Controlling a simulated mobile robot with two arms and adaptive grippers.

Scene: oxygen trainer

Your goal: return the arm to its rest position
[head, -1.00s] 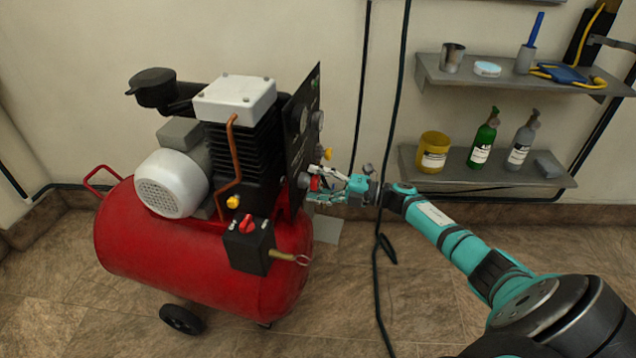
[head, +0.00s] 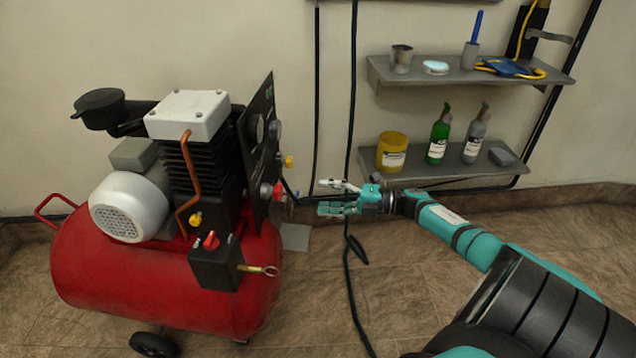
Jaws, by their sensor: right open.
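My right arm, teal and black, reaches in from the lower right. Its gripper (head: 328,197) is open and empty, just right of the compressor's dark panel (head: 258,150). A gap shows between the fingers and the panel's red knob (head: 278,191). The red compressor (head: 150,285) stands on the floor at the left, with a white motor and a black box with a red switch. My left gripper is not in view.
An upper wall shelf (head: 390,82) holds a metal cup, a white round item and a blue item. A lower shelf (head: 450,166) carries a yellow jar (head: 392,150) and green and grey bottles. Black cables hang along the wall.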

